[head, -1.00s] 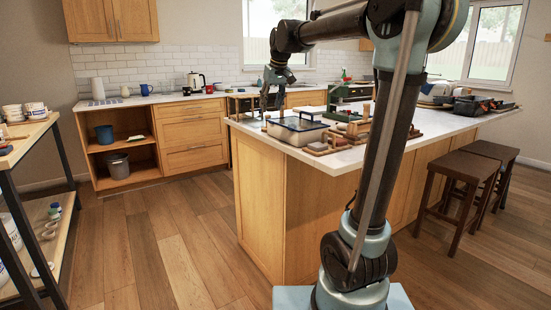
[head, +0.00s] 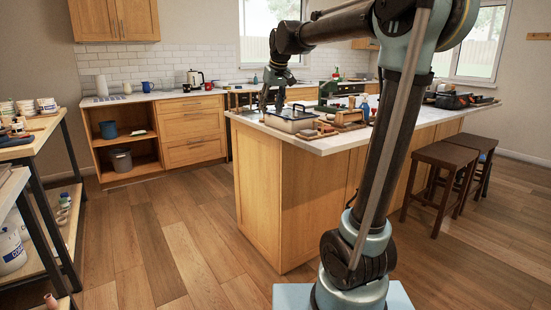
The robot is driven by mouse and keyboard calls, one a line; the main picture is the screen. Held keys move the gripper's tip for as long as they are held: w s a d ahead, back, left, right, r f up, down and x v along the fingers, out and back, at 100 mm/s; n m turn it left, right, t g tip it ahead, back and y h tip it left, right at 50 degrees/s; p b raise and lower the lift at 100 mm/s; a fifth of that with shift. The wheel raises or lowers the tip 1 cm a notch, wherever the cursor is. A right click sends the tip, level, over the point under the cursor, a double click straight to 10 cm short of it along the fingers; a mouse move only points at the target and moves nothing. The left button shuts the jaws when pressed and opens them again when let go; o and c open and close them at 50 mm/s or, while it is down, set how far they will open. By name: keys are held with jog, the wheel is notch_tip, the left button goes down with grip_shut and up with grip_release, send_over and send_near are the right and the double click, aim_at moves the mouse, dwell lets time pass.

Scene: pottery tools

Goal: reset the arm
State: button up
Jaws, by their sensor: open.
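My gripper (head: 273,98) hangs from the end of my arm, pointing down over the left end of the kitchen island (head: 345,143). Its fingers are apart and I see nothing between them. It is behind and to the left of a shallow clear-sided tray (head: 290,121) on the island. At this size I cannot tell how far the fingertips are above the countertop. My arm reaches up from the base and bends forward to the left across the view.
Wooden blocks and tools (head: 345,121), a green device (head: 330,93) and a black case (head: 455,101) stand on the island. Two dark stools (head: 447,158) stand at its right. A shelf unit (head: 42,140) with pots is at left. The wooden floor (head: 175,235) between is clear.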

jog(key=s+d+f+m, duration=0.1)
jog(key=s+d+f, duration=0.5)
jog(key=s+f, duration=0.4)
jog(key=s+d+f+m+g+h, duration=0.1)
jog(key=s+d+f+m, duration=0.1)
jog(key=s+d+f, duration=0.5)
jog(key=s+d+f+m+h, duration=0.1)
jog(key=s+d+f, duration=0.6)
jog(key=s+f, duration=0.7)
jog(key=s+m, duration=0.1)
jog(key=s, duration=0.3)
jog(key=shift+d+g, duration=0.25)
jog(key=shift+g, duration=0.15)
jog(key=shift+w+f, duration=0.2)
jog(key=shift+w, duration=0.25)
